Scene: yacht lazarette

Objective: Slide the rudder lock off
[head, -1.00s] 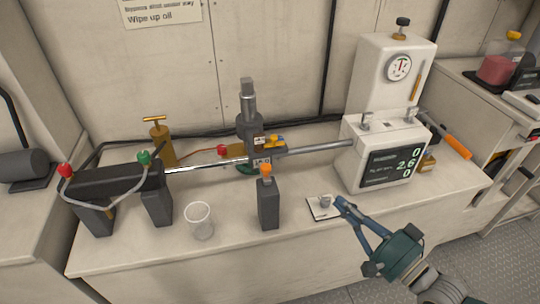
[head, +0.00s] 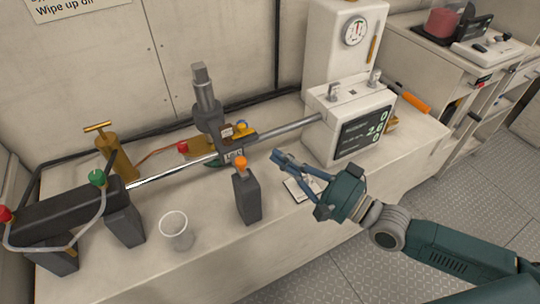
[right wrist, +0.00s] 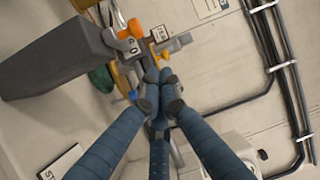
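A steel rod (head: 285,131) runs across the bench through a dark grey upright fitting (head: 206,100). In the right wrist view the fingertips (right wrist: 161,92) point toward a labelled plate (right wrist: 160,34). My left gripper is not in view.
A grey block (head: 247,197) with an orange knob stands in front of the rod. A clear cup (head: 176,232) stands left of it. A white card (head: 295,191) lies partly behind my gripper. A white display box (head: 345,120) stands right.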

